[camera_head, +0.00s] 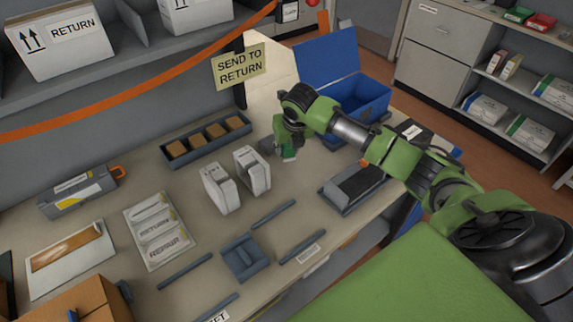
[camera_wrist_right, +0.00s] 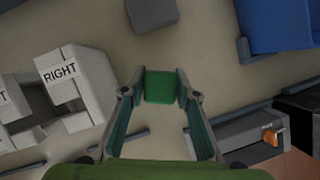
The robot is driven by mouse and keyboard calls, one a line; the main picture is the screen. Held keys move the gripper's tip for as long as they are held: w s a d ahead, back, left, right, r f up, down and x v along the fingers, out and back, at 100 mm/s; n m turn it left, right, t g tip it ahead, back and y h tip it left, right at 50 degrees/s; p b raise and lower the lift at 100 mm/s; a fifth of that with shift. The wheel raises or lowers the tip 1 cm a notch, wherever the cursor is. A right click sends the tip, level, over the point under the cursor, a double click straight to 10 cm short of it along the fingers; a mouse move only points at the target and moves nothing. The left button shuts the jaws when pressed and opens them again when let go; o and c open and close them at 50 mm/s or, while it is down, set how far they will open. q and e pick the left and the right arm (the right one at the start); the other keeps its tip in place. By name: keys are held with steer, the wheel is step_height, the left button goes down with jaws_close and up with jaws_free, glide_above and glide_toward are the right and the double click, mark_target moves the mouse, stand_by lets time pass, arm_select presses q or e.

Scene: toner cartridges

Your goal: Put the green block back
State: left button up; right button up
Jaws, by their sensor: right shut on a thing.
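My right gripper (camera_head: 287,146) is over the table, to the right of the white upright boxes. In the right wrist view its two fingers (camera_wrist_right: 161,88) are shut on the green block (camera_wrist_right: 161,86), which sits between the fingertips. In the head view only a little of the green block (camera_head: 289,154) shows below the fingers. I cannot tell whether the block touches the table. A grey block (camera_wrist_right: 152,12) lies just beyond it in the right wrist view, and beside the gripper in the head view (camera_head: 266,146). My left gripper is not in view.
Two white boxes (camera_head: 219,188) (camera_head: 252,171) stand left of the gripper; one reads RIGHT in the wrist view (camera_wrist_right: 76,78). A tray of brown blocks (camera_head: 206,142) lies behind them. An open blue box (camera_head: 355,97) stands behind right, a dark grey device (camera_head: 354,187) in front right.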

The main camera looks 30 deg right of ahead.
step_height(320, 180, down, 3)
steer(key=shift+r, duration=0.2)
step_height(320, 180, down, 4)
steer(key=shift+r+p, duration=0.1)
steer(key=shift+p, duration=0.35)
steer(key=shift+f, duration=0.25)
steer(key=shift+f, duration=0.1)
steer(key=o, duration=0.9)
steer(key=shift+o, duration=0.3)
steer(key=b+v, duration=0.1)
steer(key=v, duration=1.1)
